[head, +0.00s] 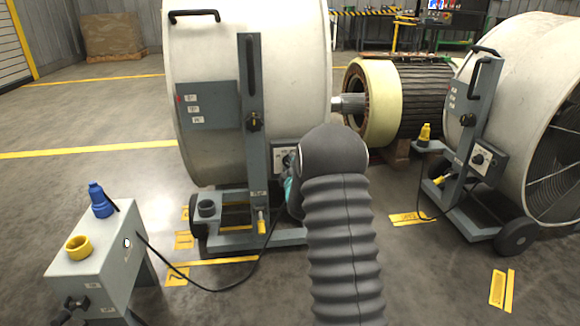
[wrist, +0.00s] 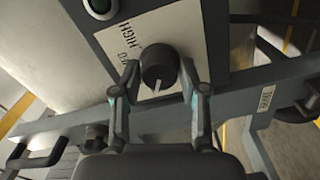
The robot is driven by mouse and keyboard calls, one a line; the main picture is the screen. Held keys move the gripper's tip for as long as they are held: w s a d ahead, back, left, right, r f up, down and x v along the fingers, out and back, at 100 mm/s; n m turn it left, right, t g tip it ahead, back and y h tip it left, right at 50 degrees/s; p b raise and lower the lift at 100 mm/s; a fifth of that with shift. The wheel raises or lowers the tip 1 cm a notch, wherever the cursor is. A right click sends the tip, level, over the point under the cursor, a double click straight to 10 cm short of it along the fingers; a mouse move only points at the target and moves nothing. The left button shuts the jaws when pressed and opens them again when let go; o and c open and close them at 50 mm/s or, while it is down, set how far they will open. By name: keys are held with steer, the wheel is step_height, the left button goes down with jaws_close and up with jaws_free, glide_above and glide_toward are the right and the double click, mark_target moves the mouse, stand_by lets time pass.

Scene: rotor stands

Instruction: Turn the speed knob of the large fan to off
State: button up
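The nearer large fan (head: 215,45) stands in the middle of the head view, with a grey control box (head: 284,150) low on its post, partly hidden by my arm. In the wrist view the box's panel shows a round black speed knob (wrist: 159,66) with a white pointer line toward the bottom of the picture. A white label (wrist: 128,45) beside it reads HIGH, with other lettering partly covered. My gripper (wrist: 159,68) has one finger on each side of the knob, with slight gaps seeming to remain. In the head view my arm hides most of the gripper.
A second fan (head: 530,90) with its own control box (head: 487,160) stands at right. A grey pedestal (head: 100,260) with a blue connector (head: 100,200) stands front left; a black cable (head: 215,288) runs from it toward the near fan. A wound rotor (head: 425,90) lies behind.

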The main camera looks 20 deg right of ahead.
steer(key=shift+o, duration=1)
steer(key=shift+s, duration=0.1)
steer(key=v, duration=1.2)
